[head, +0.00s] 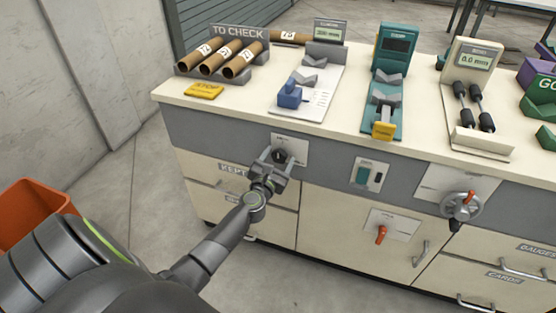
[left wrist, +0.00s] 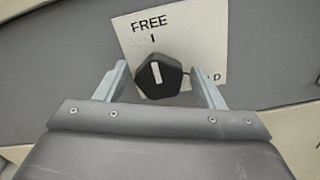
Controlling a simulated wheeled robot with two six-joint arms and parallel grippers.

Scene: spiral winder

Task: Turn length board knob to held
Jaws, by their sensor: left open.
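The length board knob (left wrist: 158,74) is dark, with a white pointer line, on a white plate (left wrist: 210,35) marked "FREE" at the top. The pointer line points nearly up, toward "FREE". My left gripper (left wrist: 160,82) is open, with one finger on each side of the knob; I cannot tell whether they touch it. In the head view the knob (head: 279,155) sits on the bench front, with my left gripper (head: 271,162) at it. My right gripper is not in view.
On the bench top, the length board (head: 318,95) carries a blue block (head: 290,94) and grey cradles. A switch box (head: 369,175), a red-handled valve (head: 381,233) and a handwheel (head: 461,206) lie to the right on the front. An orange bin (head: 35,215) stands at left.

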